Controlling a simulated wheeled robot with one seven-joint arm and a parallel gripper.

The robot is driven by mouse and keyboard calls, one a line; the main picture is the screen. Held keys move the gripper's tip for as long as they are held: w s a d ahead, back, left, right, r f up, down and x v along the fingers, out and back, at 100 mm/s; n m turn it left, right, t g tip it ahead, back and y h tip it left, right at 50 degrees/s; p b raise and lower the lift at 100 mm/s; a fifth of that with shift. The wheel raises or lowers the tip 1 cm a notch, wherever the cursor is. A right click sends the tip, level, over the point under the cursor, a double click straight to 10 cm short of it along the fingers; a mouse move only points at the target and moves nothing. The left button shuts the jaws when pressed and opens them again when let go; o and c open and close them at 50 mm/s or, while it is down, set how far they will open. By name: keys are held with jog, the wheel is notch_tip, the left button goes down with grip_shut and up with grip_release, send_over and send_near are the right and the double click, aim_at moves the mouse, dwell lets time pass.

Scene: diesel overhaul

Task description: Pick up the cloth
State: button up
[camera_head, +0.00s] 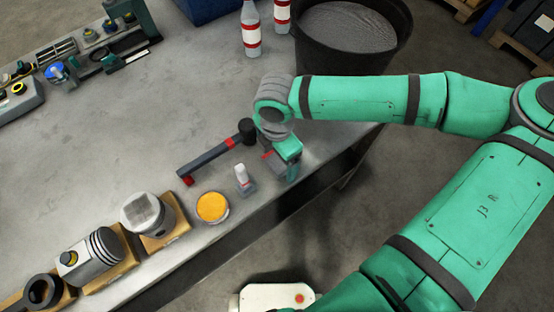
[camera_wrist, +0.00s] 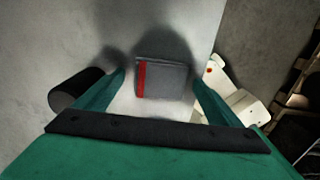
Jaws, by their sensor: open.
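The cloth (camera_wrist: 170,80) is a folded grey square with a red stripe along its left side in the wrist view. It lies flat on the grey workbench (camera_head: 150,95). In the head view my gripper and wrist hide most of it, and only a bit of the grey and red edge (camera_head: 267,155) shows. My gripper (camera_wrist: 160,76) is open, above the cloth. Its two green fingers stand on either side of the cloth in the wrist view, apart from it. My gripper also shows in the head view (camera_head: 287,160), near the bench's right edge.
A hammer (camera_head: 210,160) lies just left of my gripper; its black head (camera_wrist: 77,90) is close to the left finger. A small bottle (camera_head: 243,180), an orange-topped tin (camera_head: 212,207) and a piston (camera_head: 147,213) stand along the front edge. A black bucket (camera_head: 350,60) stands behind my arm.

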jog(key=shift+c, duration=0.5)
jog(key=c, duration=1)
jog(key=shift+c, duration=0.3)
